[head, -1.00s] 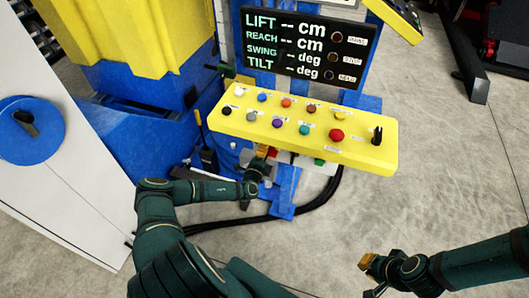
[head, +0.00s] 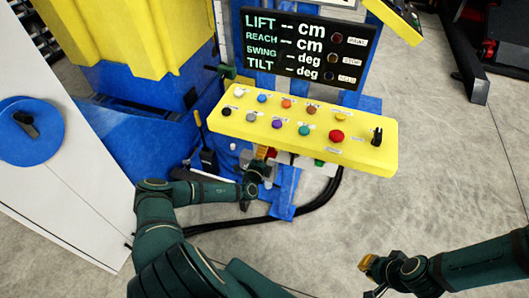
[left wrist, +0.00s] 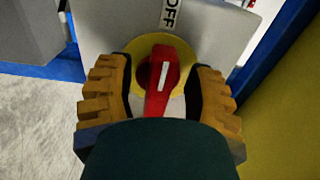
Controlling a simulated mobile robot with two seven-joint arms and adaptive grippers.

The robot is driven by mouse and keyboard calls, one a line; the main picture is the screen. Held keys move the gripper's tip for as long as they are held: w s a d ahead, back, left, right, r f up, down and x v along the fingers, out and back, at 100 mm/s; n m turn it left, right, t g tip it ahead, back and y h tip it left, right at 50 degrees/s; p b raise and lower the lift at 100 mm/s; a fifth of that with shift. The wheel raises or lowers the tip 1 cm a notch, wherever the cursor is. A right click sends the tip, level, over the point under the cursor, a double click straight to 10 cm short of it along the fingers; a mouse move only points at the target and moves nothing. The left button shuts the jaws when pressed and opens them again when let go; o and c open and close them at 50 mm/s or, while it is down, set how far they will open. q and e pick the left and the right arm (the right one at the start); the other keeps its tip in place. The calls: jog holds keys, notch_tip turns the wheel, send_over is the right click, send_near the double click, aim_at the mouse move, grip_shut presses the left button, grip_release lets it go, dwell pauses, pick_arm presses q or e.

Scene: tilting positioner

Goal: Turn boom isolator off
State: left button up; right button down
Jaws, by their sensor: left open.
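The boom isolator has a red handle (left wrist: 162,80) with a white line, set on a yellow disc (left wrist: 178,50) on a grey box (left wrist: 110,25). The handle points up the picture, leaning slightly right, towards a white OFF label (left wrist: 172,14). My left gripper (left wrist: 165,88) is open, its yellow fingers on either side of the handle. Dark pads face the handle, and contact cannot be made out. In the head view my left gripper (head: 263,158) is below the yellow control panel, and the isolator is mostly hidden there. My right gripper (head: 370,268) is low at right, away from everything.
The yellow panel (head: 235,122) with several coloured buttons and a black switch overhangs the left gripper. A black display (head: 300,45) stands behind it. Black cables (head: 320,195) run below. A white cabinet (head: 60,205) with a blue dial is at left.

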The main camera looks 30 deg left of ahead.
pick_arm(q)
jog(key=v, duration=1.1)
jog(key=shift+s, duration=0.4)
jog(key=shift+d, duration=0.15)
